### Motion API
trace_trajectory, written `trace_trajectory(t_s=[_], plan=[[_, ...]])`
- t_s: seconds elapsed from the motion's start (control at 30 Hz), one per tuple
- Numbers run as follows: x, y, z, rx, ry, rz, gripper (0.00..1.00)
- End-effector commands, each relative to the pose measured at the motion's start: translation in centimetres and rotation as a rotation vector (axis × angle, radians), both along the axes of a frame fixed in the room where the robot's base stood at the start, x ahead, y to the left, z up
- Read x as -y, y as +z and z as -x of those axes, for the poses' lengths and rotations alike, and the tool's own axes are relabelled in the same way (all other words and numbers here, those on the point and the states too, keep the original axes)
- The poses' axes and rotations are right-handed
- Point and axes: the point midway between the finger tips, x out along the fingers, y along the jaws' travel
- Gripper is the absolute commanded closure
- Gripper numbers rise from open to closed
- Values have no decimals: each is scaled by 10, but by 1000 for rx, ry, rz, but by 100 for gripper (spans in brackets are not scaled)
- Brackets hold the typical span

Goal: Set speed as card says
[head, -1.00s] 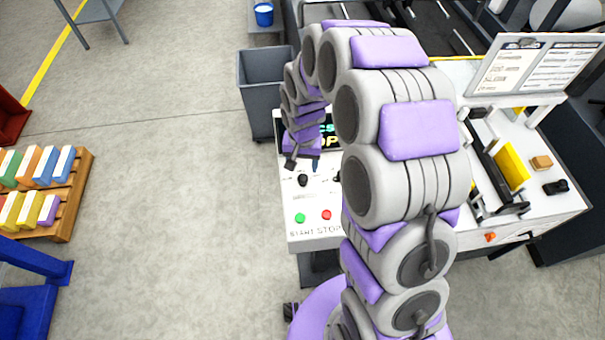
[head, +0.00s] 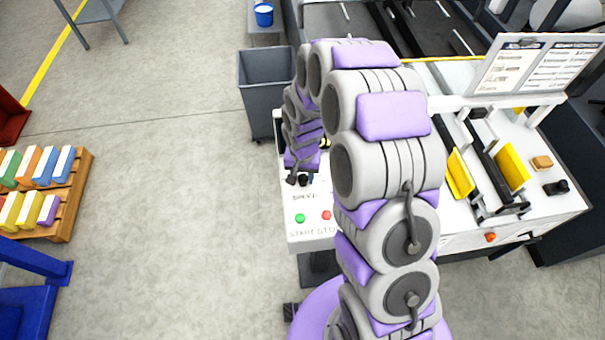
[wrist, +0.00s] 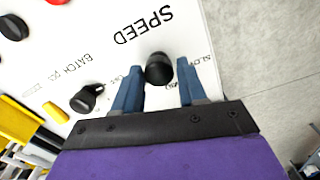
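The black speed knob (wrist: 159,69) stands on the white control panel (wrist: 95,50), by the printed word SPEED; it also shows in the head view (head: 303,181). My gripper (wrist: 158,82) is open, with its two blue fingers on either side of the knob. Narrow gaps show between fingers and knob. A SLOW label is partly visible beside the right finger; another label is partly covered by the left finger. The knob's pointer direction cannot be told. In the head view my gripper (head: 303,178) is low over the panel. Sheets on a board (head: 540,68) stand at right; their text is unreadable.
A second black knob (wrist: 87,97), labelled BATCH, sits close to the left finger. Green START (head: 300,218) and red STOP (head: 326,215) buttons lie on the panel's near side. My arm hides most of the display. A grey bin (head: 266,85) stands behind left; open floor lies left.

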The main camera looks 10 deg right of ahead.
Motion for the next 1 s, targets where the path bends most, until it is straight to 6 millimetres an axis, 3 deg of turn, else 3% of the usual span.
trace_trajectory(t_s=[0.37, 0.67, 1.0], plan=[[0, 0, 0, 1, 0, -1, 96], [0, 0, -1, 1, 35, -1, 96], [0, 1, -1, 2, 252, -2, 96]])
